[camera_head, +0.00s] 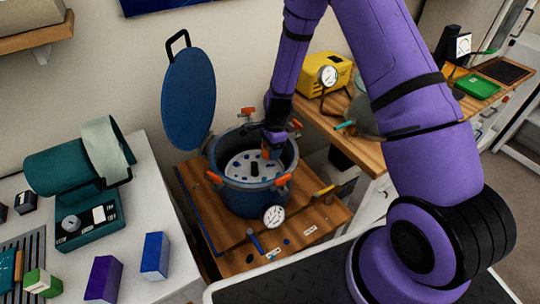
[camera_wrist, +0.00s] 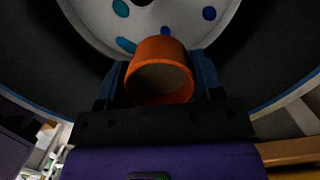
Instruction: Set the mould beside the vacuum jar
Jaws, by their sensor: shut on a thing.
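The orange round mould (camera_wrist: 160,47), a hollow cup shape, is between my gripper's fingers (camera_wrist: 160,76) in the wrist view. My gripper (camera_head: 271,146) is shut on it, down inside the open blue pot (camera_head: 251,201). A small orange part of the mould (camera_head: 268,154) shows over the pot's pale, spotted inner plate (camera_head: 240,168). I cannot tell whether the mould touches that plate. What looks like the vacuum jar (camera_head: 362,115), a greyish see-through vessel, stands on the right wooden bench, partly hidden by my arm.
The pot's blue lid (camera_head: 189,100) stands open at the left. Orange clamps and a gauge (camera_head: 273,216) ring the pot. A yellow pump (camera_head: 325,75) is behind the jar. A green tray (camera_head: 477,87) lies farther right. A teal machine (camera_head: 85,175) stands on the left white table.

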